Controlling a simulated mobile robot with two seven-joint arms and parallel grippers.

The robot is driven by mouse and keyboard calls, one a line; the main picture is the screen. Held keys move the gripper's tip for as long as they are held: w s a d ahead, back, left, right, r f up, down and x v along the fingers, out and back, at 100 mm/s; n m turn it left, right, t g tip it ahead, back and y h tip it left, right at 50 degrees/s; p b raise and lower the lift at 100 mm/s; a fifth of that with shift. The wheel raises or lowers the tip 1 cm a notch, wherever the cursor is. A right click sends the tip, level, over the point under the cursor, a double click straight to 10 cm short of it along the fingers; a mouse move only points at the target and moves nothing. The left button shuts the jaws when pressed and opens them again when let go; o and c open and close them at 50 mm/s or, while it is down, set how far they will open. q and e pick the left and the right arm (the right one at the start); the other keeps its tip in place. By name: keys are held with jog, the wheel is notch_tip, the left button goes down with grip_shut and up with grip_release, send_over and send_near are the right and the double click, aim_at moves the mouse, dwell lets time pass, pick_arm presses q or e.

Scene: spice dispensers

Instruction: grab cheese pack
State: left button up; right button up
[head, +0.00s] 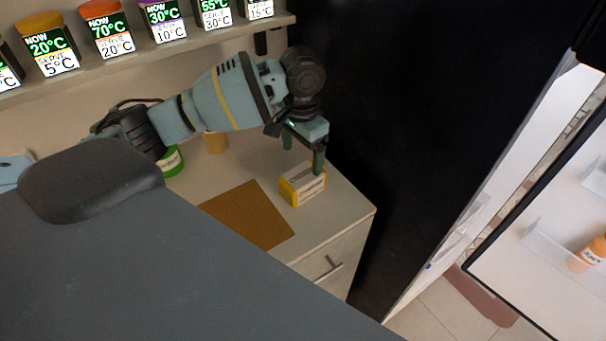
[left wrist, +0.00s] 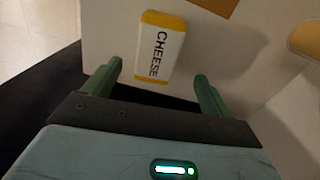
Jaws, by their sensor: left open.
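The cheese pack (head: 302,184) is a yellow and white block on the counter near its right end. In the left wrist view the cheese pack (left wrist: 160,48) shows its "CHEESE" label and lies just beyond the fingertips, between their lines. My left gripper (head: 304,158) is above the pack with its fingers pointing down at it. It is open and empty, as the left wrist view also shows with the fingers (left wrist: 158,75) spread wide. One finger overlaps the pack in the head view, and I cannot tell whether it touches. My right gripper is not in view.
A brown board (head: 248,215) lies on the counter (head: 340,208) left of the pack. A green-lidded container (head: 171,162) and an orange-yellow container (head: 215,142) stand behind. A shelf of spice dispensers (head: 108,36) is above. A black fridge side (head: 400,110) stands close on the right.

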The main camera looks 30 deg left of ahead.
aim_at(303, 175)
pick_arm(q)
jog(key=shift+s+d, duration=0.1)
jog(key=shift+s, duration=0.05)
jog(key=shift+f, duration=0.25)
jog(key=shift+d+f, duration=0.1)
jog(key=shift+f, duration=3.55)
jog(key=shift+c, duration=0.5)
jog(key=shift+r, duration=0.1)
jog(key=c, duration=1.1)
jog(key=shift+c, duration=0.2)
